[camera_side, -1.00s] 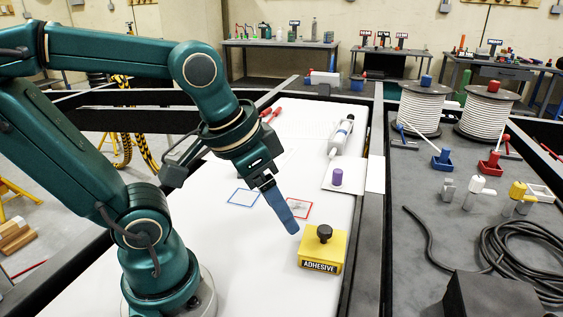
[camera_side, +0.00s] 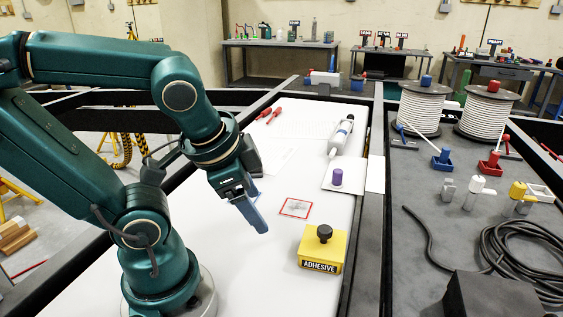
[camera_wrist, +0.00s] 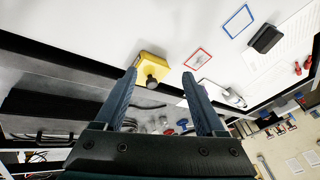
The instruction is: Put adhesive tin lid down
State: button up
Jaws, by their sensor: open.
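The yellow adhesive tin (camera_side: 322,256), labelled ADHESIVE, stands on the white worktop. A black knob (camera_side: 324,233) sits on its top; I cannot make out a seam between lid and tin. In the wrist view the tin (camera_wrist: 152,62) and knob (camera_wrist: 152,82) show beyond and between my fingers. My gripper (camera_side: 262,228) is open and empty, above the worktop to the left of the tin and apart from it. The wrist view shows both blue fingers (camera_wrist: 159,76) spread. A red square outline (camera_side: 296,208) with a grey smudge and a blue square outline (camera_wrist: 239,20) mark the worktop.
A purple-capped item (camera_side: 337,178) stands on a white sheet, with a cartridge tube (camera_side: 342,136) behind it. A dark block (camera_wrist: 266,39) lies near the blue outline. Cable reels (camera_side: 418,108) and a loose black cable (camera_side: 500,248) are right of the dark rail. Worktop left of the tin is clear.

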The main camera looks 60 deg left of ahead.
jog(key=w+a+f+m+g+y, duration=0.1)
jog(key=a+f+m+g+y, duration=0.1)
jog(key=a+m+y, duration=0.3)
jog(key=m+t+y, duration=0.3)
jog(key=m+t, duration=0.1)
jog(key=m, duration=1)
send_over(323, 234)
jog(key=s+a, duration=0.2)
jog(key=a, duration=0.1)
jog(key=f, duration=0.3)
jog(key=shift+s+d, duration=0.15)
jog(key=shift+s, duration=0.05)
jog(key=d+f+m+t, duration=0.1)
jog(key=d+f+m, duration=0.1)
jog(key=d+f+m+t+h, duration=0.1)
jog(key=d+f+m, duration=0.1)
jog(key=m, duration=0.1)
jog(key=shift+w+d+f, duration=0.15)
jog(key=shift+w+d, duration=0.05)
jog(key=shift+d, duration=0.2)
jog(key=shift+x, duration=2.45)
grip_shut()
